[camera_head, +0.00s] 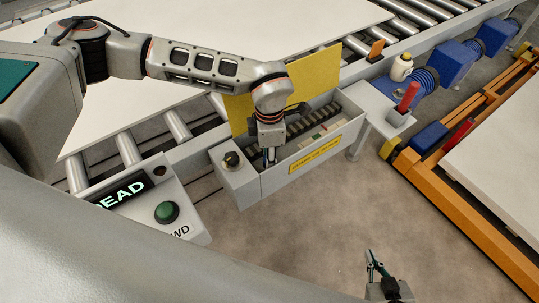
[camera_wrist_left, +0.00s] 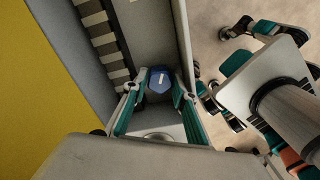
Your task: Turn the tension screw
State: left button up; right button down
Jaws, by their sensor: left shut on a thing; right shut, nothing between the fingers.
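The tension screw shows in the left wrist view as a blue head (camera_wrist_left: 157,80) with a pale mark, inside the grey box. My left gripper (camera_wrist_left: 156,96) has its two teal fingers on either side of the blue head, shut on it. In the head view my left gripper (camera_head: 270,157) reaches down into the left end of the open grey box (camera_head: 238,181) and hides the screw. My right gripper (camera_head: 376,266) is shut and empty, low in the head view, over the floor and away from the box.
A yellow lid (camera_head: 312,78) stands open behind the box, and a dark ribbed belt (camera_head: 312,120) runs inside it. A black knob (camera_head: 232,158) sits left of my left gripper. A panel with a green button (camera_head: 166,212) is at lower left. A red handle (camera_head: 408,97) stands right.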

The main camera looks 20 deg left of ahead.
pick_arm(q)
jog(key=o, duration=0.8)
jog(key=shift+o, duration=0.2)
jog(key=shift+r, duration=0.1)
jog(key=shift+r, duration=3.9)
